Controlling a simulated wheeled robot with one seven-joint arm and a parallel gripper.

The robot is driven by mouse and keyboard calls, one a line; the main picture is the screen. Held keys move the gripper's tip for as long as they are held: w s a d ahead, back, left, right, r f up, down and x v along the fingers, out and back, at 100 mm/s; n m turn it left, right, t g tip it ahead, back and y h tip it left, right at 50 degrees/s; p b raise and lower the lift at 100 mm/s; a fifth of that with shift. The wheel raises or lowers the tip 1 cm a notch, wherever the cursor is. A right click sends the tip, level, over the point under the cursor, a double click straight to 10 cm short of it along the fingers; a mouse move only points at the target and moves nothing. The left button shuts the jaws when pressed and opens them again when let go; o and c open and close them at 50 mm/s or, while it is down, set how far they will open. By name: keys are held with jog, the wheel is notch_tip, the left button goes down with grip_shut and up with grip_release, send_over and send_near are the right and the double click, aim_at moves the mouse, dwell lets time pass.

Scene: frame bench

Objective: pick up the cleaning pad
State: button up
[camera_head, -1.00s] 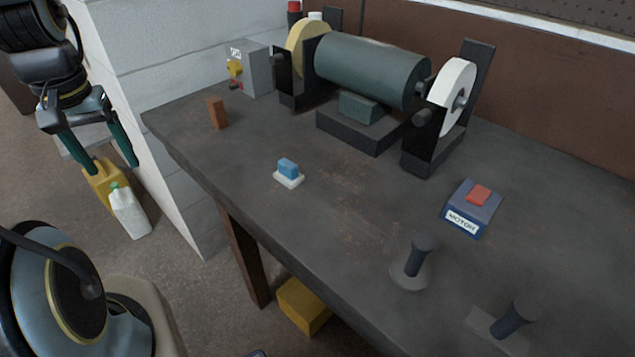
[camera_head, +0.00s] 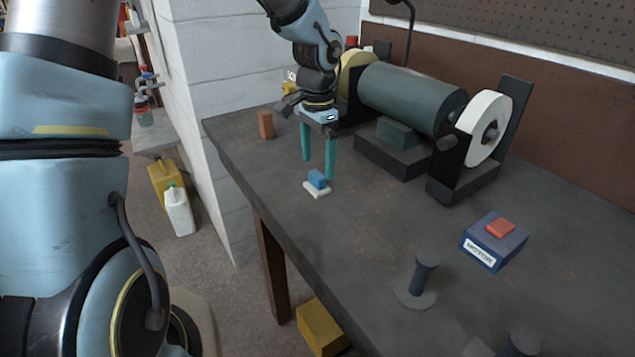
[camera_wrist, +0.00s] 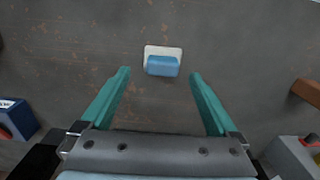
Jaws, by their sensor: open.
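The cleaning pad (camera_head: 317,188) is a small white base with a blue block on top. It lies on the dark bench near its left front edge. It also shows in the wrist view (camera_wrist: 163,54), ahead of the fingertips and roughly midway between them. My gripper (camera_head: 318,170) points down over the bench with its two green fingers spread, just behind the pad. It is open and empty. In the wrist view both fingers of my gripper (camera_wrist: 160,73) show apart, with bare bench between them.
A bench grinder (camera_head: 410,100) with a pale wheel stands behind and right. A brown block (camera_head: 266,125) stands left of my gripper. A blue motor switch box (camera_head: 493,241) and a dark peg on a round base (camera_head: 422,276) stand right. Bench around the pad is clear.

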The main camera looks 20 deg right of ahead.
aim_at(317, 174)
jog(key=f, duration=0.2)
jog(key=f+p, duration=0.1)
jog(key=f, duration=0.2)
jog(key=shift+w, duration=0.2)
jog(key=shift+r, duration=0.1)
jog(key=shift+c, duration=0.2)
jog(key=c, duration=1.2)
jog(key=shift+r+b, duration=0.8)
jog(key=shift+r, duration=4.2)
